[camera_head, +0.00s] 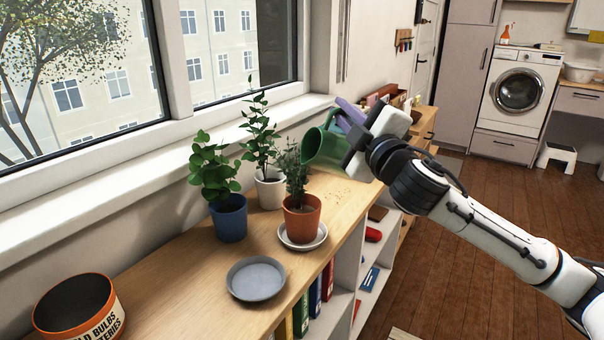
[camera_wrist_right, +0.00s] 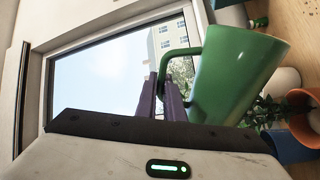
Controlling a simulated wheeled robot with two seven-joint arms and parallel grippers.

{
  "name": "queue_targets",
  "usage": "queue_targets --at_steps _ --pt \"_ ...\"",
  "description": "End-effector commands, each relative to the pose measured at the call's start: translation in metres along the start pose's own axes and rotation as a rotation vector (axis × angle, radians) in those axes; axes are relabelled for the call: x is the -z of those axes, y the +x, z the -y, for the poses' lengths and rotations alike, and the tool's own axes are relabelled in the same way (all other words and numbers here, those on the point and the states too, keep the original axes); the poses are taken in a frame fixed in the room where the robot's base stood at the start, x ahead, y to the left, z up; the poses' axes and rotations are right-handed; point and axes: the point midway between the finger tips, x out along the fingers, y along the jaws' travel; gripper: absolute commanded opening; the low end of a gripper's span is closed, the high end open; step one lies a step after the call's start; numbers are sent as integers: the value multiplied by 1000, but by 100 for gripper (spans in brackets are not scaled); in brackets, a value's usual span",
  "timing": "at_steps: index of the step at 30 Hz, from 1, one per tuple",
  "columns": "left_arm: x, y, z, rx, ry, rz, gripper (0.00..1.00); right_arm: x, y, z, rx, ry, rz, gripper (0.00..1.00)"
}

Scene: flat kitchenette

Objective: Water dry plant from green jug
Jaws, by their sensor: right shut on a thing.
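The green jug (camera_head: 328,150) is in the air above the shelf top, tilted toward the plant (camera_head: 292,172) in a terracotta pot (camera_head: 301,222). Its lower left part is close to the plant's top leaves; I cannot tell whether they touch. This plant has small, dull grey-green leaves, and its pot stands on a white saucer (camera_head: 318,242). My right gripper (camera_head: 345,116) has its purple fingers shut on the jug's handle (camera_wrist_right: 166,68). The jug (camera_wrist_right: 238,75) also fills the upper right of the wrist view. No water stream is discernible. My left gripper is out of view.
A leafy plant in a blue pot (camera_head: 229,220) and another in a white pot (camera_head: 270,190) stand left of and behind the terracotta pot. An empty grey saucer (camera_head: 256,279) and an orange-rimmed tin (camera_head: 78,312) are nearer. Brown crumbs (camera_head: 347,193) lie to the right.

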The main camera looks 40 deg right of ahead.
Motion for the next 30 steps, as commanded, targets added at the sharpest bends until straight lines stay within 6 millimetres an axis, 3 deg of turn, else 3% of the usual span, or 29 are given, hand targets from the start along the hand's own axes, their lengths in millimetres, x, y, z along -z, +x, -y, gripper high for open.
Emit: queue_targets --at_steps 30 --pt "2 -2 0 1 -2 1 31 -4 1 -10 -5 -60 -13 0"
